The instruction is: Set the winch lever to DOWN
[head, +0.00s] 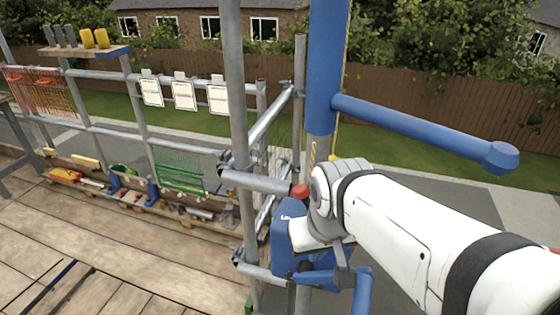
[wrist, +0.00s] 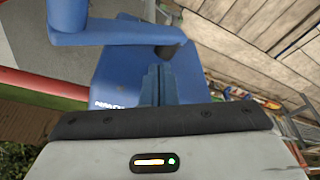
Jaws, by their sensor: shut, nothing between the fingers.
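The blue winch housing (head: 285,228) is on the scaffold at the centre of the head view, partly behind my wrist. A red knob (head: 300,190) shows at its top, probably the lever's end; its setting cannot be read. In the wrist view the blue housing (wrist: 118,75) fills the area ahead of my gripper, with part of some white lettering visible. My gripper (wrist: 158,72) is shut and empty, its fingers pointing at the housing. Whether they touch it I cannot tell. In the head view my arm hides the fingertips.
A blue post (head: 328,65) with a blue boom (head: 420,128) stands above the winch. A grey scaffold upright (head: 236,110) is close on the left. Three white tags (head: 184,96) hang from a rail. Tools lie along the plank deck's (head: 125,245) far edge.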

